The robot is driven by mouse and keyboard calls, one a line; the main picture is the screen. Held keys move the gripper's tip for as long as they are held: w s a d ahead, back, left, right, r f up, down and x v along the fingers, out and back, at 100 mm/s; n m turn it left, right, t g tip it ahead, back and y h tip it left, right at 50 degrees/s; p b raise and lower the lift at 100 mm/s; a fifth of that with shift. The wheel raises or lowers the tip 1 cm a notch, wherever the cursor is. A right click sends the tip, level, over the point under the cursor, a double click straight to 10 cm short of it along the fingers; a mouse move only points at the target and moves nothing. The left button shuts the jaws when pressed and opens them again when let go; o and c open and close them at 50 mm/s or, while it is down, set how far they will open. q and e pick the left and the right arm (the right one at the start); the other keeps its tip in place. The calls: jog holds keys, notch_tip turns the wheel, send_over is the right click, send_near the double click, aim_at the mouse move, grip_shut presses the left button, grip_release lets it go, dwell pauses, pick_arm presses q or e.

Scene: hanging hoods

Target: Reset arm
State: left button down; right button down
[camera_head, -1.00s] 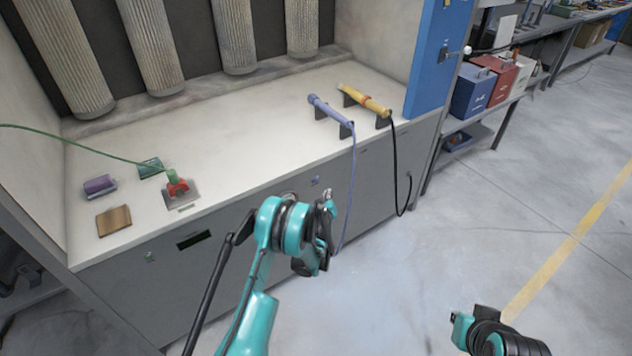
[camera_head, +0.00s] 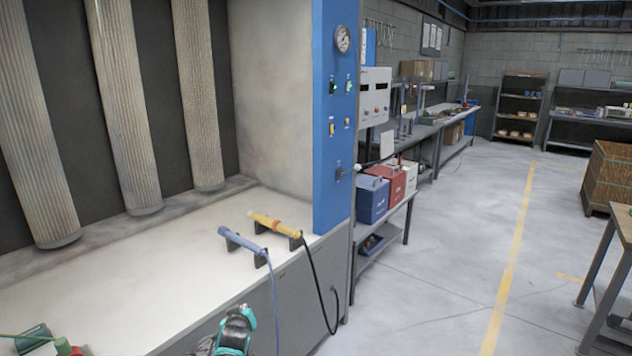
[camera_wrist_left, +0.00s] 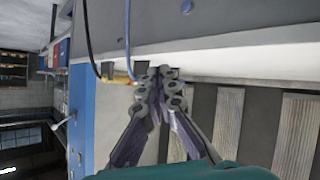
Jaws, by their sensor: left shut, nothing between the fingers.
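My left arm shows low in the head view, where the teal wrist and left gripper (camera_head: 232,335) reach up from the bottom edge in front of the bench. In the left wrist view the fingers of this gripper (camera_wrist_left: 159,78) come together at their tips, with nothing held between them. The gripper is apart from the blue-grey tool (camera_head: 240,241) and the yellow tool (camera_head: 272,225), which rest on black holders on the bench. My right gripper is outside both current views.
The white bench top (camera_head: 160,255) stands at the left, below ribbed hanging columns (camera_head: 118,110). A blue panel (camera_head: 333,190) with a gauge rises at its right end. Blue (camera_head: 371,199) and red (camera_head: 387,182) boxes sit on a shelf beyond. The floor (camera_head: 440,270) at the right is largely clear.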

pick_arm(q)
jog(key=s+d+r+m+g, duration=0.1)
jog(key=s+r, duration=0.4)
jog(key=s, duration=0.4)
jog(key=s+d+r+m+g, duration=0.1)
jog(key=s+r, duration=0.3)
jog(key=s, duration=0.5)
jog(key=s+d+f+m+g+h, duration=0.1)
jog(key=s, duration=0.9)
jog(key=s+d+f+m+g+h, duration=0.1)
jog(key=s+f+m+g, duration=0.1)
jog(key=s, duration=0.9)
jog(key=shift+d, duration=0.25)
jog(key=shift+s+f, duration=0.1)
